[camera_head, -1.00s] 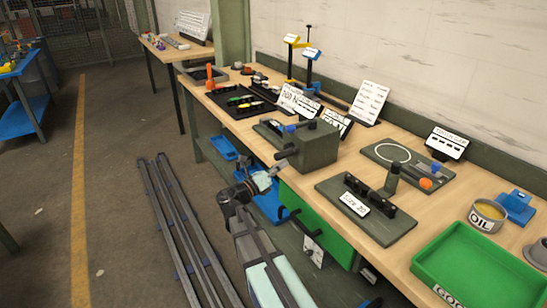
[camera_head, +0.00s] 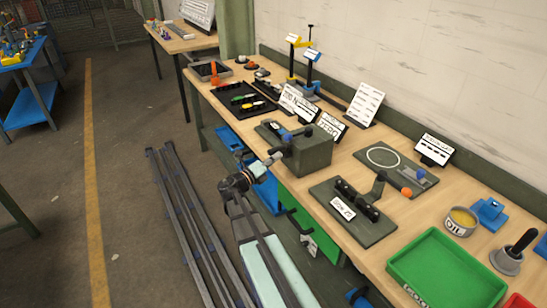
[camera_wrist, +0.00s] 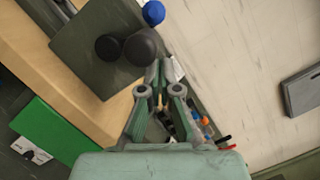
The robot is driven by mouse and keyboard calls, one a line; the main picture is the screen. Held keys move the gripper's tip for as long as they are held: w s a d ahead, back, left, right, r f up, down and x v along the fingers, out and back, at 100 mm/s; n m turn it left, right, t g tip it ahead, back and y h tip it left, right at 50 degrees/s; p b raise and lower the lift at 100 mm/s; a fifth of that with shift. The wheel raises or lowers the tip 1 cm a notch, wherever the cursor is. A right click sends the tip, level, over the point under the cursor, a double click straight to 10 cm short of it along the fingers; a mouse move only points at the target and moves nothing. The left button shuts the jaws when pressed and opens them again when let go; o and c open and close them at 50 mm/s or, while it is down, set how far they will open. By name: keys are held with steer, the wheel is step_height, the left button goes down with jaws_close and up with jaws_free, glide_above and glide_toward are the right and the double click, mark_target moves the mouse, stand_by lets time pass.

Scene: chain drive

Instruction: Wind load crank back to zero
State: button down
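The load crank is on a dark green box (camera_head: 308,152) at the bench's front edge. Its dark crank handle sticks out at the left side of the box, partly hidden by my gripper in the head view. My gripper (camera_head: 270,160) is beside the handle. In the wrist view, my gripper's fingertips (camera_wrist: 160,70) are close together, with no clear gap. A round black knob (camera_wrist: 140,47) is just beyond them to the left, and I cannot tell whether they touch it. A blue ball knob (camera_wrist: 153,13) is farther off. A sign reading ZERO (camera_head: 329,127) stands behind the box.
A clamp plate with a dark lever (camera_head: 352,212) stands right of the box, near a green tray (camera_head: 447,270) and an oil tin (camera_head: 460,221). A black tray of tools (camera_head: 243,99) is on the left. A green drawer front (camera_head: 310,225) hangs below the bench edge.

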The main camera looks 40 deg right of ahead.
steer(key=shift+w+r+p, duration=0.3)
steer(key=shift+r, duration=0.05)
steer(key=shift+w, duration=0.1)
stand_by(0.5)
steer(key=s+a+b, duration=0.2)
steer(key=s+a, duration=0.3)
steer(key=a, duration=0.5)
steer(key=shift+s+a+m, duration=0.15)
steer(key=shift+s+m, duration=0.05)
steer(key=shift+m, duration=0.1)
